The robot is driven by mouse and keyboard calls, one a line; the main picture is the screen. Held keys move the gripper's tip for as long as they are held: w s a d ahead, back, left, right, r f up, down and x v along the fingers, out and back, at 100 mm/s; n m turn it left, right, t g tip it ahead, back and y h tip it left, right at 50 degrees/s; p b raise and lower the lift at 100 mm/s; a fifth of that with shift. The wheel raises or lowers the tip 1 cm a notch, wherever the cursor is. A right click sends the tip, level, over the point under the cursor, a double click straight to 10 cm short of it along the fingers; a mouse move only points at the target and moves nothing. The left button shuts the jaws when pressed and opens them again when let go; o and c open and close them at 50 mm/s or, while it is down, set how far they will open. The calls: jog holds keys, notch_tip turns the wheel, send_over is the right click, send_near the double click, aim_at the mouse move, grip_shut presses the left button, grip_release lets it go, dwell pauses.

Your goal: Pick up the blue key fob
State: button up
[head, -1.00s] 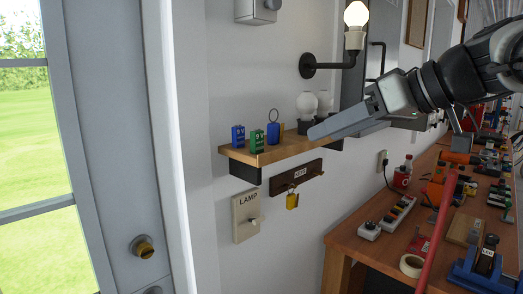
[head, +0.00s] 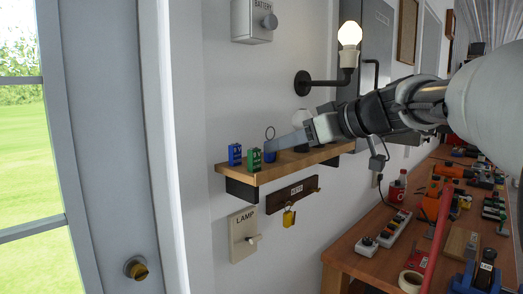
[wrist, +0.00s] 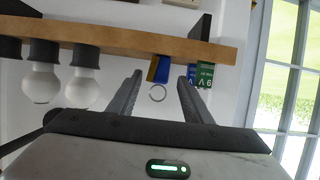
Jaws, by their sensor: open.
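The blue key fob (head: 270,156) stands on the wooden wall shelf (head: 240,177), its metal ring upward and partly covered by my gripper in the head view. In the wrist view, which looks upside down, the fob (wrist: 163,71) and its ring show between my two fingers. My gripper (head: 272,144) is open, with its fingertips close to the fob; I cannot tell whether they touch it. Nothing is held.
A blue box (head: 235,155) and a green box (head: 254,160) stand left of the fob; the green one is close to one finger in the wrist view. White bulbs (wrist: 41,83) stand on the other side. A yellow thing (wrist: 153,70) adjoins the fob.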

aim_at(271, 162)
jog(key=p+x, duration=0.1)
jog(key=x, duration=0.4)
jog(key=shift+r, duration=0.1)
jog(key=c, duration=1.1)
jog(key=shift+s+d+r, duration=0.15)
jog(key=shift+r, duration=0.35)
notch_tip(271, 162, up, 5)
jog(key=shift+r, duration=0.25)
jog(key=s+d+b, duration=0.3)
jog(key=s+d, duration=1.1)
jog(key=shift+r, duration=0.25)
